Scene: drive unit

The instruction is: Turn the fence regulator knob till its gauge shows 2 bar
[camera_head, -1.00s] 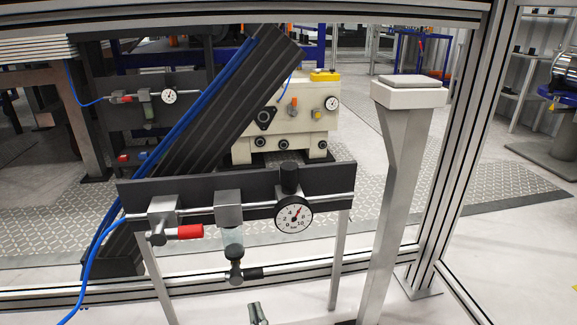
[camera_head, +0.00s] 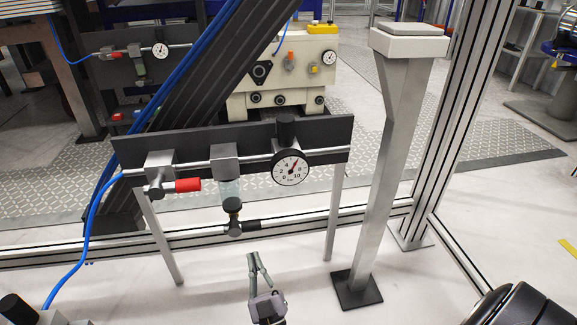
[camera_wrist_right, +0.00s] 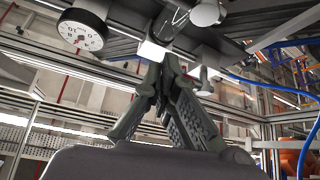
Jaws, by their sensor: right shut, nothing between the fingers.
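The fence regulator's black knob (camera_head: 286,130) stands upright on top of its round white gauge (camera_head: 290,169), at the right of the dark panel (camera_head: 325,140). My left gripper is not in view.
A red-handled valve (camera_head: 186,185) and a filter bowl (camera_head: 230,188) sit left of the gauge. A grey post (camera_head: 392,150) stands to the right. A second gauge (camera_head: 160,50) and a machine gauge (camera_head: 329,57) are behind the fence. The floor in front is clear.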

